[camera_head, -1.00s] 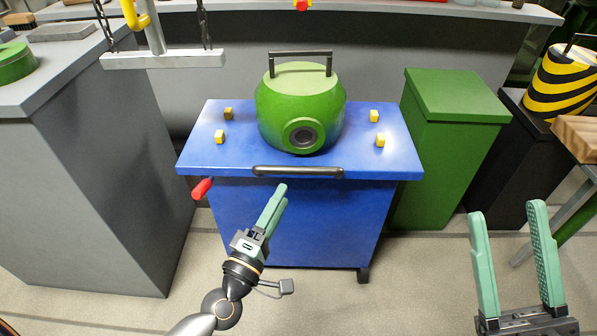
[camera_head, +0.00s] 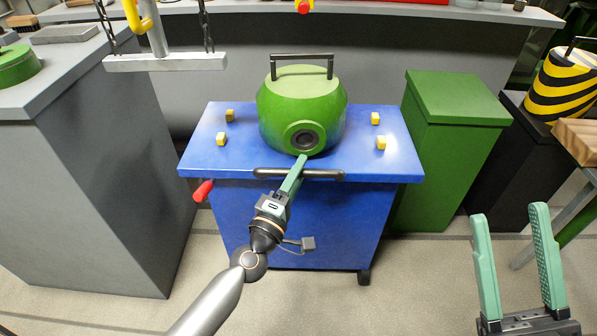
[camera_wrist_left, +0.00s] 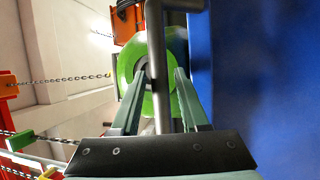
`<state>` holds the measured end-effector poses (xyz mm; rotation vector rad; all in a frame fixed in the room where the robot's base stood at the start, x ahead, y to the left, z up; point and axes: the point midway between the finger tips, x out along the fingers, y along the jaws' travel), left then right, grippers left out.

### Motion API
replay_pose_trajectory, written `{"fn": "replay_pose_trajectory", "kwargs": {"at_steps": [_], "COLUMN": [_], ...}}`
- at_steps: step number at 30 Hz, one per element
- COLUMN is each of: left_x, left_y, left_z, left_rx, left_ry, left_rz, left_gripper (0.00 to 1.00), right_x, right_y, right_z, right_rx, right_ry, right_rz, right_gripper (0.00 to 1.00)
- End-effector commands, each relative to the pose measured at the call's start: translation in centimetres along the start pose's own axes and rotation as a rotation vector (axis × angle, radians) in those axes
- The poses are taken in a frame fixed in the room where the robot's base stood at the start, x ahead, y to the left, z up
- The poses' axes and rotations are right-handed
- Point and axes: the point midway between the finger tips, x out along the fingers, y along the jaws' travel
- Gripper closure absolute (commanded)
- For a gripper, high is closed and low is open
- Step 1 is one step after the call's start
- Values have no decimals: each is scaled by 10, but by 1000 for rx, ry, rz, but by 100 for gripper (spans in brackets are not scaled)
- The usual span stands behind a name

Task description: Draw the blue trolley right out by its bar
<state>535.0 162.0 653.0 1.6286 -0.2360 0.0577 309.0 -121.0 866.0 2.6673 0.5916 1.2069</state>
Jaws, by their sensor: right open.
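The blue trolley (camera_head: 345,215) stands in front of me, with a black bar (camera_head: 325,174) along its near top edge. My left gripper (camera_head: 299,163) reaches the middle of the bar, its fingers stretching across it. In the left wrist view the bar (camera_wrist_left: 156,45) runs between the two parted fingers, with a gap visible on each side. The trolley's blue face (camera_wrist_left: 250,75) fills the right of that view. A green rounded vessel (camera_head: 300,105) with a black handle and a front port sits on the trolley top. My right gripper (camera_head: 512,215) is open and empty at the lower right.
The trolley stands between a grey cabinet (camera_head: 85,185) on the left and a green bin (camera_head: 450,150) on the right. A red handle (camera_head: 203,190) sticks out at the trolley's left. The floor (camera_head: 400,290) in front is clear.

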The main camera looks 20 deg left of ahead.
Motion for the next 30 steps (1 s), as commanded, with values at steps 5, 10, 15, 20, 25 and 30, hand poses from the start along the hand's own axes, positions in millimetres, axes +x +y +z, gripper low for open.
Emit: {"fn": "replay_pose_trajectory", "kwargs": {"at_steps": [5, 10, 15, 20, 25, 30], "left_x": [0, 0, 0, 0, 0, 0], "left_y": [0, 0, 0, 0, 0, 0], "left_z": [0, 0, 0, 0, 0, 0], "left_rx": [0, 0, 0, 0, 1, 1], "left_ry": [0, 0, 0, 0, 0, 0], "left_rz": [0, 0, 0, 0, 0, 0], "left_gripper": [77, 96, 100, 100, 100, 100], "right_x": [0, 0, 0, 0, 0, 0], "right_y": [0, 0, 0, 0, 0, 0], "right_z": [0, 0, 0, 0, 0, 0], "right_rx": [0, 0, 0, 0, 0, 0], "right_ry": [0, 0, 0, 0, 0, 0], "right_rz": [0, 0, 0, -1, -1, -1], "right_gripper": [45, 45, 45, 45, 45, 45]}}
